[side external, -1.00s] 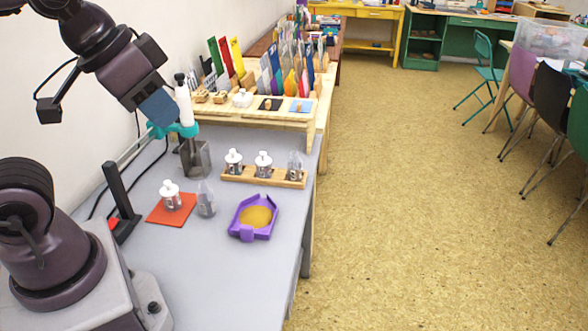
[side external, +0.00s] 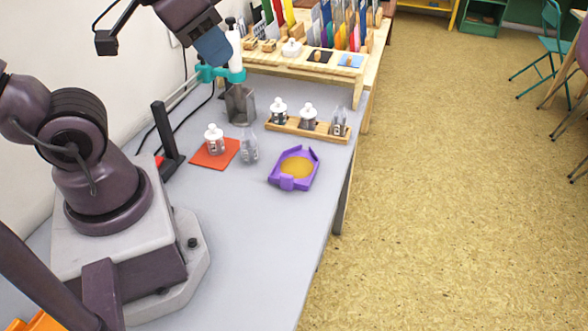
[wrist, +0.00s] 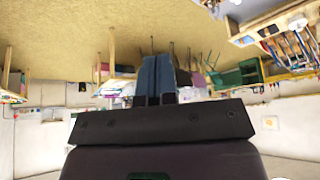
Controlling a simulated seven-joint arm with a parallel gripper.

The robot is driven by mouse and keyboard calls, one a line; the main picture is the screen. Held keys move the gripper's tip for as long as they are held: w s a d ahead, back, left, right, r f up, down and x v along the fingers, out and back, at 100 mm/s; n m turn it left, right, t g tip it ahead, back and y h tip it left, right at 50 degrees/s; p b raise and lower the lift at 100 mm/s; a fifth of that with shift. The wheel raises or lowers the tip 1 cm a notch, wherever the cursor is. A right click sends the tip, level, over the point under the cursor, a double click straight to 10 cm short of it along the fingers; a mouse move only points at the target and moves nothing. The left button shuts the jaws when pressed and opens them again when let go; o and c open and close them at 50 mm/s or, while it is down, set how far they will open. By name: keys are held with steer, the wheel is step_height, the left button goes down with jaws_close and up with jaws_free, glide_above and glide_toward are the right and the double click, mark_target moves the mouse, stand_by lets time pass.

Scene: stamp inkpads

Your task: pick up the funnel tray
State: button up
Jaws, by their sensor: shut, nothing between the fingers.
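The funnel tray is a purple tray (side external: 287,183) with an amber-yellow inside and a tab at its front. It lies flat on the grey table near the right edge in the side view. My gripper (side external: 214,57) has blue fingers and is up at the back left, well apart from the tray. In the wrist view my gripper's fingers (wrist: 155,75) are together with nothing between them. The wrist view looks out over the room upside down, and I cannot make out the tray there.
A clear bottle (side external: 249,147) and a white-capped bottle (side external: 214,141) on a red mat (side external: 225,160) stand left of the tray. A wooden rack (side external: 285,127) with bottles is behind it. A teal clamp (side external: 219,73) and grey container (side external: 239,104) stand below my gripper.

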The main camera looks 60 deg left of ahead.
steer(key=o, duration=0.8)
steer(key=m+g, duration=0.6)
steer(key=m, duration=0.3)
glide_above(286, 175)
step_height(286, 175, down, 22)
steer(key=f, duration=0.7)
steer(key=shift+w+a, duration=0.15)
steer(key=shift+a, duration=0.15)
steer(key=shift+d+f, duration=0.2)
steer(key=shift+f, duration=2.5)
